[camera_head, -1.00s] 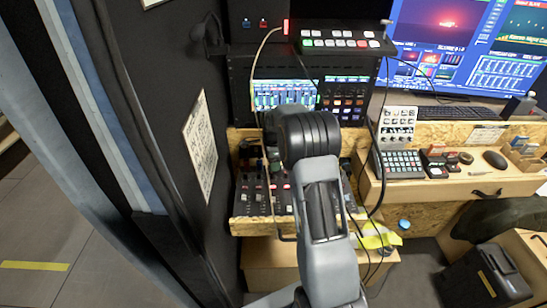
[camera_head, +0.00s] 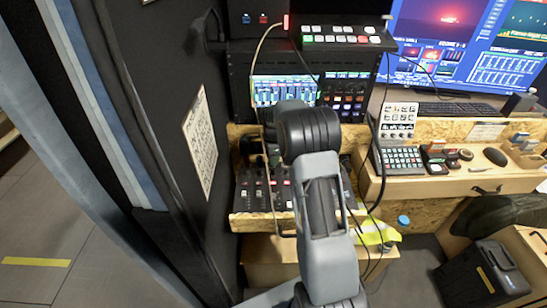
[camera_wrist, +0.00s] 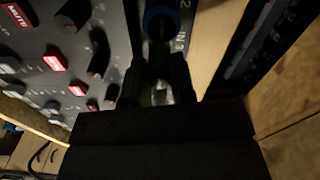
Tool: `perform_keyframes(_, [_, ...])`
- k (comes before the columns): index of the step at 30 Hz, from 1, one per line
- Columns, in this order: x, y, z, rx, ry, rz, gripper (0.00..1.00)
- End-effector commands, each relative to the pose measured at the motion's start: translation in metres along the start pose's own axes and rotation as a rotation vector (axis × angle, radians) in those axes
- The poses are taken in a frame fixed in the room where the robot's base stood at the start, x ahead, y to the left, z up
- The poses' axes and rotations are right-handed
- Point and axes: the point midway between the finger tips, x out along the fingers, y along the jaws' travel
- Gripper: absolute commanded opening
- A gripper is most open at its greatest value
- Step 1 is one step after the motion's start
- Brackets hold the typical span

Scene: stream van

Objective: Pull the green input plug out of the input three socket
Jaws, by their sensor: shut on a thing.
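In the wrist view my gripper (camera_wrist: 160,82) is shut on the green input plug (camera_wrist: 161,95), at the edge of the mixer panel. Only a small pale, shiny part of the plug shows between the dark, green-tinted jaws; its green colour is hard to make out. I cannot tell whether the plug is still seated. A blue-ringed plug (camera_wrist: 160,21) stands just beyond the jaws, near a "2" mark. In the head view my arm hides the gripper and plug.
The mixer (camera_head: 255,194) has many knobs and red buttons and sits in a wooden shelf. Its knobs (camera_wrist: 72,15) lie left of the jaws; a wooden strip (camera_wrist: 218,35) is close on the right. A thin cable (camera_head: 254,62) hangs beside my arm. A black wall stands left.

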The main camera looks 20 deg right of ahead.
Motion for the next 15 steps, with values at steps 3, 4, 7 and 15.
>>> perform_keyframes(3, [-0.0002, -0.0001, 0.0, 0.0, 0.0, 0.0, 0.0])
perform_keyframes(4, [-0.0003, -0.0001, 0.0, 0.0, 0.0, -0.001, 0.0])
perform_keyframes(7, [-0.0005, -0.0001, 0.0, 0.0, 0.0, -0.001, 0.0])
perform_keyframes(15, [-0.0049, -0.0002, 0.0, 0.0, 0.0, -0.001, 0.0])
